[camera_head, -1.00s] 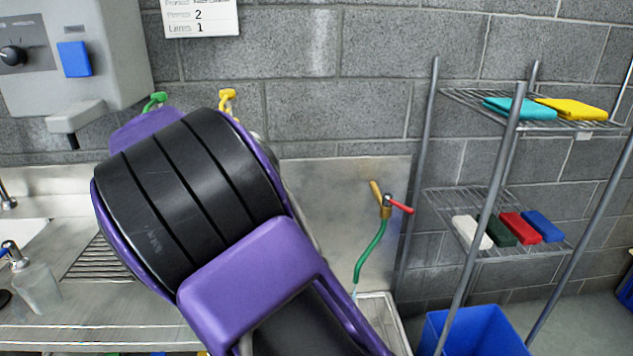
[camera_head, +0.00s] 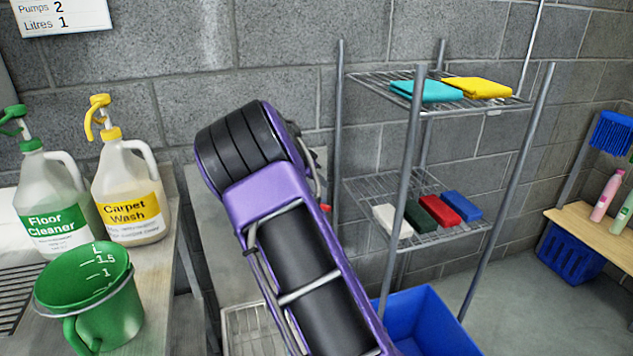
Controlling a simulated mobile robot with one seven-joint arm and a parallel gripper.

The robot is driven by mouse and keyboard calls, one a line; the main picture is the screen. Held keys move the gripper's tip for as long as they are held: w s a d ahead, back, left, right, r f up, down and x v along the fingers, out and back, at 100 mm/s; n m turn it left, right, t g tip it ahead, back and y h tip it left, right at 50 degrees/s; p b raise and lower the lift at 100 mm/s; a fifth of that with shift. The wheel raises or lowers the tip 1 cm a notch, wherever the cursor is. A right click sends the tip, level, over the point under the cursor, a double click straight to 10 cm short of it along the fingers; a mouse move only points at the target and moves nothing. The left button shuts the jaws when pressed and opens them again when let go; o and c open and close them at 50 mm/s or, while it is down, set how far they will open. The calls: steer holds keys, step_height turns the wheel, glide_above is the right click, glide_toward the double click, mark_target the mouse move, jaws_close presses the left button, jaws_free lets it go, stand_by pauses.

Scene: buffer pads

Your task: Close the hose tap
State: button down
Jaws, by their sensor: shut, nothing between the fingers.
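The hose tap is almost wholly hidden behind my own purple and black arm. Only a small red bit, which looks like the end of its red lever (camera_head: 325,208), shows at the arm's right edge. The tap's yellow part and green hose are out of sight, so I cannot tell how the lever is turned. My gripper is hidden behind the arm. I cannot see its fingers or whether they touch the tap.
A wire shelf rack (camera_head: 414,150) with folded cloths and coloured blocks stands just right of the arm, above a blue bin (camera_head: 430,315). A green jug (camera_head: 105,305), floor cleaner (camera_head: 50,215) and carpet wash (camera_head: 125,190) stand on the left counter.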

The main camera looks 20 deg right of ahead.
steer(key=shift+w+d+f, duration=0.1)
steer(key=shift+d+f, duration=0.1)
steer(key=shift+f, duration=1.25)
steer(key=shift+w+d+f, duration=0.1)
steer(key=shift+d+f, duration=0.05)
steer(key=shift+f, duration=1.3)
steer(key=shift+f, duration=0.1)
steer(key=shift+s+a+m+g+h+b, duration=0.2)
steer(key=shift+a+m+g+h+b, duration=0.15)
steer(key=shift+m+g+b, duration=0.3)
steer(key=shift+a+m, duration=0.3)
steer(key=shift+m, duration=0.05)
steer(key=shift+s+a+m+g+h+b, duration=0.2)
steer(key=shift+a+m+g+b, duration=0.1)
steer(key=shift+a+m+g, duration=0.3)
steer(key=shift+s+a+m+g+h+b, duration=0.1)
steer(key=shift+s+a+m+g+b, duration=0.15)
steer(key=shift+a+m+g, duration=0.35)
